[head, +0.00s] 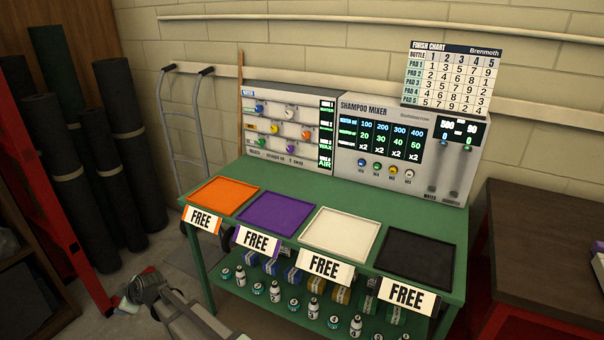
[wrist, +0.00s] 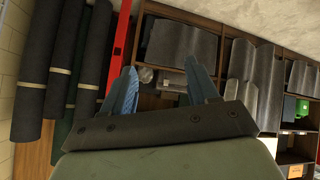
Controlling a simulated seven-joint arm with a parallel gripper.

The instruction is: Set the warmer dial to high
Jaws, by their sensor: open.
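No dial marked as a warmer can be made out in either view. The left control panel (head: 288,127) on the green bench has several coloured knobs, and its small labels are too fine to read. The shampoo mixer (head: 395,148) beside it has a row of small coloured knobs under its display. My gripper (wrist: 160,88) is open and empty in the wrist view, its two blue fingers apart and facing shelves. In the head view my arm is low at the left, in front of the bench and away from both panels.
Orange (head: 222,196), purple (head: 275,220), white (head: 341,236) and black (head: 415,259) trays line the green bench (head: 330,187), each with a FREE card. Bottles and boxes fill its lower shelf. A hand truck (head: 187,120) and dark rolls (head: 75,165) stand left. A dark table (head: 545,245) stands right.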

